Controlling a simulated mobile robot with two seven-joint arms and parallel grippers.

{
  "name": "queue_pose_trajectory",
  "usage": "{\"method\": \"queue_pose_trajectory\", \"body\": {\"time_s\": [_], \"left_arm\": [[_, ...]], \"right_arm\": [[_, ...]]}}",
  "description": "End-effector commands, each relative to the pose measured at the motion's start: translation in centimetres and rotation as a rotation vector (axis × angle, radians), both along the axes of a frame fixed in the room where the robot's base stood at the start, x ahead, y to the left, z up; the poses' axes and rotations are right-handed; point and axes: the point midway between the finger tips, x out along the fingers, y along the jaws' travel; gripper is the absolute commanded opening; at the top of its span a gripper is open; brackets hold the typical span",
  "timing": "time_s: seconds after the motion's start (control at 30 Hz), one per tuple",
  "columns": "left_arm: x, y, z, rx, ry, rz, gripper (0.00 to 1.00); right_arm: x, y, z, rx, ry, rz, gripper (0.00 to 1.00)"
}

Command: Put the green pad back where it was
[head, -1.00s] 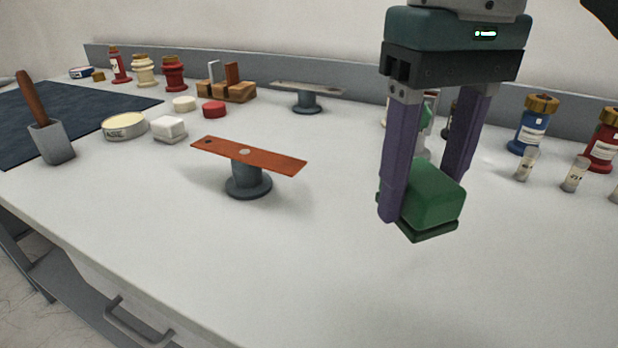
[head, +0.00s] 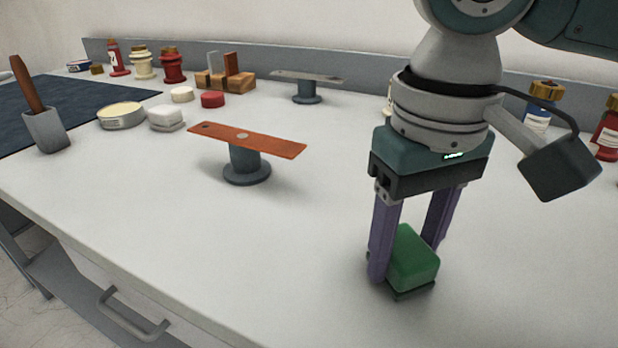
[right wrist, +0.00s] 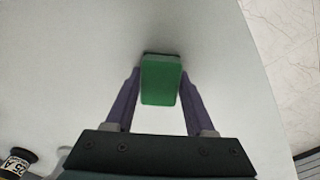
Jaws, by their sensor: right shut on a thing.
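The green pad (head: 414,258) is a small green block with a darker base. My right gripper (head: 407,262) is shut on it, with one purple finger on each side. The pad is at or just above the white table, near its front edge; I cannot tell whether it touches. In the right wrist view the green pad (right wrist: 161,80) sits between the two fingertips (right wrist: 160,85), over the white surface. My left gripper is not in view.
An orange-brown bar on a grey pedestal (head: 246,160) stands left of the gripper. Behind are a grey bar on a stand (head: 306,90), a wooden block holder (head: 226,82), tins, and bottles. A dark mat (head: 75,105) lies at the left. The front middle of the table (head: 260,235) is clear.

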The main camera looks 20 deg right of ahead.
Motion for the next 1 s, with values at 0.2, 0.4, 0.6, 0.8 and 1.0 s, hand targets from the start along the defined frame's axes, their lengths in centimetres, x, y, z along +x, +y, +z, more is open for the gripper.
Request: {"method": "queue_pose_trajectory", "body": {"time_s": [0.2, 0.4, 0.6, 0.8, 1.0], "left_arm": [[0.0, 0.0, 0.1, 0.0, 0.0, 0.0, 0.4], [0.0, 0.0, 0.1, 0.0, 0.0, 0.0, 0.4], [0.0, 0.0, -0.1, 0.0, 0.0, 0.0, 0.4], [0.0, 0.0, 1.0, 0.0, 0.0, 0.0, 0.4], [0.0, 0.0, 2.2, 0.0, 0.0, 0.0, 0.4]], "right_arm": [[0.0, 0.0, -0.2, 0.0, 0.0, 0.0, 0.71], [0.0, 0.0, -0.2, 0.0, 0.0, 0.0, 0.84], [0.0, 0.0, 0.0, 0.0, -0.001, 0.0, 0.84], [0.1, 0.0, 3.2, 0.001, -0.003, 0.001, 0.84], [0.1, 0.0, 7.9, 0.001, -0.004, 0.001, 0.84]]}}
